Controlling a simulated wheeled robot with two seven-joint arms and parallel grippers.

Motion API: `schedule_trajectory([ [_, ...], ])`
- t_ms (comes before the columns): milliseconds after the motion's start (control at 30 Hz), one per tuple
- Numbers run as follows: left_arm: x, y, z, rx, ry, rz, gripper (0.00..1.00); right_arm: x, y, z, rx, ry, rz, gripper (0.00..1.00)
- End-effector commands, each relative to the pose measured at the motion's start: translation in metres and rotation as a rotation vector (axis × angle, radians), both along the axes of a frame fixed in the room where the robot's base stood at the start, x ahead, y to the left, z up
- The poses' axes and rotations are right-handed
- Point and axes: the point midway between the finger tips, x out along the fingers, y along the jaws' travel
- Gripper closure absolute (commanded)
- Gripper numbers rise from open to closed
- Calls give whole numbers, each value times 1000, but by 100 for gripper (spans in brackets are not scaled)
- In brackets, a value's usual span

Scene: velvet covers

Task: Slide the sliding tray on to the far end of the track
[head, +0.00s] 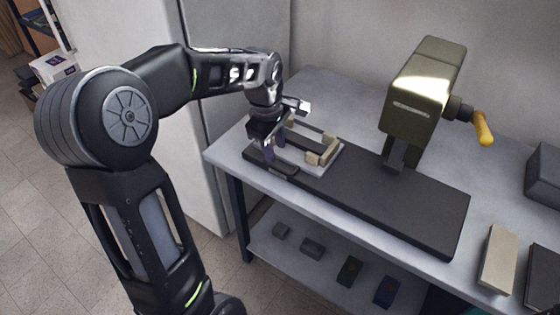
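The sliding tray (327,170) is a light grey plate with beige blocks and dark bars on it. It sits at the left end of the long dark track (400,205), on a grey workbench. My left gripper (275,146) is pointed down at the tray's left side, its dark fingers low beside the tray. The gripper and wrist hide part of the tray's left edge. I cannot tell whether the fingers touch it or are closed on anything. My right gripper is not in view.
An olive machine head (418,95) with a yellow crank handle (483,128) stands over the track's middle. The track's right part is bare. A beige block (498,260) and dark boxes (545,175) lie at the right. Several small dark items sit on the lower shelf (300,270).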

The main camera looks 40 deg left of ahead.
Motion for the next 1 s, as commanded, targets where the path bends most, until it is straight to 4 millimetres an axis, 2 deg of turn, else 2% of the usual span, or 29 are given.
schedule_trajectory([
  [233, 2, 0, -15, -1, 3, 0, 66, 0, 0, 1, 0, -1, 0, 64],
  [600, 12, 0, -68, -1, 3, -1, 66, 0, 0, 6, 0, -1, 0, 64],
  [733, 14, 0, -76, -1, 1, -1, 66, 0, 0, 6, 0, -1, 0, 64],
  [1000, 14, 0, -77, 0, 0, -1, 66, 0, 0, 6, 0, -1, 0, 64],
])
